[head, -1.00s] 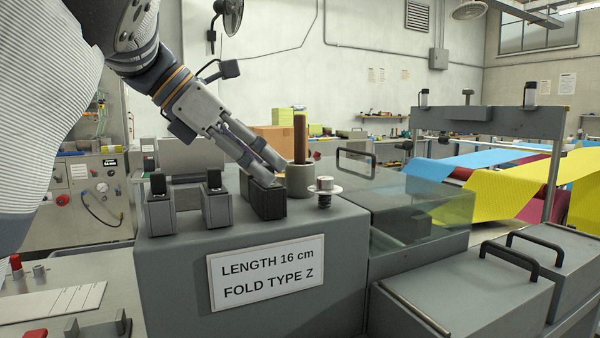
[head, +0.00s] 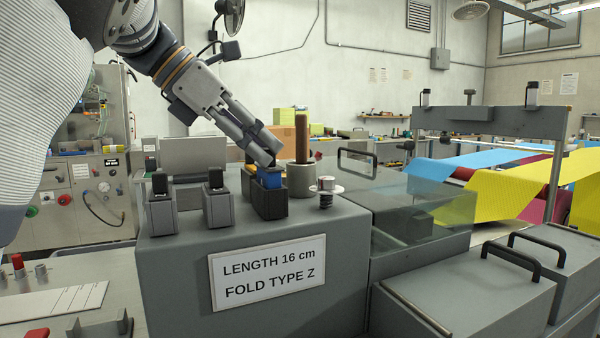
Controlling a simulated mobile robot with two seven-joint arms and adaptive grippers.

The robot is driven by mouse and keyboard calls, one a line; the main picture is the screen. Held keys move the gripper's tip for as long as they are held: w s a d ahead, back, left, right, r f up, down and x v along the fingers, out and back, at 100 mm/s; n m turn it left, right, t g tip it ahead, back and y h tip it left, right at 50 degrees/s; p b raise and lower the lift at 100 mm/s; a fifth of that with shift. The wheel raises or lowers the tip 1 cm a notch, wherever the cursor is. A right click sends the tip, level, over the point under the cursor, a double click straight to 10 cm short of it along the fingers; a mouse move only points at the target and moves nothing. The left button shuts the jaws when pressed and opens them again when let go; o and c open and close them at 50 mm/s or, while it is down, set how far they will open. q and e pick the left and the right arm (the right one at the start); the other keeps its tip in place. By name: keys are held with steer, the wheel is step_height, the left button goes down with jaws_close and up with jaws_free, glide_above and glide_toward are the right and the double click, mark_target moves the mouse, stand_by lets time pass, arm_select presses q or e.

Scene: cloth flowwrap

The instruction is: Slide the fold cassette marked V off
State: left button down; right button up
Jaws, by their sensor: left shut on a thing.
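My left gripper (head: 266,160) is shut on a blue block (head: 270,178), which I take to be the fold cassette. The fingertips hold its upper part. The block stands out of the top of a dark upright holder (head: 269,207) on the grey machine housing, its lower part hidden inside. No V mark can be read on it. A small yellow piece (head: 250,158) shows behind the gripper, partly hidden. My right gripper is not in view.
Two dark holders with black-topped pieces (head: 161,208) (head: 217,205) stand to the left. A brown post in a grey cup (head: 302,178) and a knob with a metal disc (head: 325,191) stand close on the right. The sign (head: 268,272) reads "LENGTH 16 cm, FOLD TYPE Z".

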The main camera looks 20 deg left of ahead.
arm_select(q)
steer(key=shift+r, duration=2.95)
